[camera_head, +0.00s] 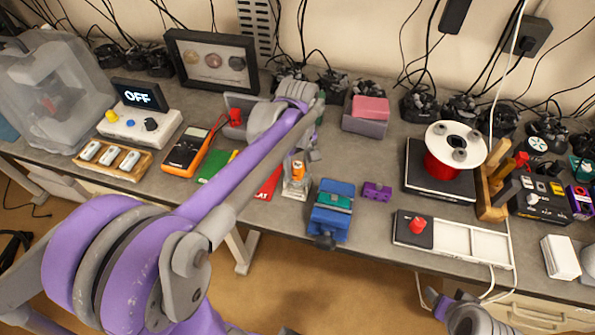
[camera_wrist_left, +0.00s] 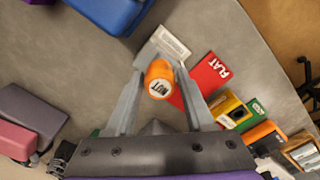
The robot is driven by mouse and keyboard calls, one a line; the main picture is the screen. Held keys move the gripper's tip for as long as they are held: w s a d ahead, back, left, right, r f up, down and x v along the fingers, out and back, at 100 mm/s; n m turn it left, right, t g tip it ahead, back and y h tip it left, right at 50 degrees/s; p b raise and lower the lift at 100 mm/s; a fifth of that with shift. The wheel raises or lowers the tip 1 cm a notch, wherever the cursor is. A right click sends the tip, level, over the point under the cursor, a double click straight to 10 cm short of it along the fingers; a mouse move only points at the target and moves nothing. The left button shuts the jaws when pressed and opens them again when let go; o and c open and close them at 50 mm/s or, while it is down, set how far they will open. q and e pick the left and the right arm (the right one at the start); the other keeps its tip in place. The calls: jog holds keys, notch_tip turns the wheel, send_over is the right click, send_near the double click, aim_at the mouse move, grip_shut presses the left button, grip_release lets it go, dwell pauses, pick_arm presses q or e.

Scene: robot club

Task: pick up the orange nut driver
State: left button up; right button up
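The orange nut driver (camera_head: 298,168) stands upright on the bench, on or in a small pale holder (camera_head: 296,190). The left wrist view looks down on its orange top marked NUT (camera_wrist_left: 159,80). My left gripper (camera_head: 300,163) reaches down over it from above. In the left wrist view the fingers (camera_wrist_left: 165,75) stand on either side of the handle, the left one close to it and a gap showing at the right one. They look open around it, with no clear grip. The lower shaft is hidden. My right gripper (camera_head: 465,312) shows only partly at the lower edge.
A red FLAT tag (camera_wrist_left: 208,76) and other tool slots, yellow (camera_wrist_left: 230,108) and green (camera_wrist_left: 254,113), lie beside the driver. A blue vise (camera_head: 331,212) stands close to its right, a purple block (camera_head: 377,191) beyond. An orange multimeter (camera_head: 187,152) lies left.

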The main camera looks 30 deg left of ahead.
pick_arm(q)
grip_shut()
notch_tip(320, 180, up, 10)
dwell(0.7)
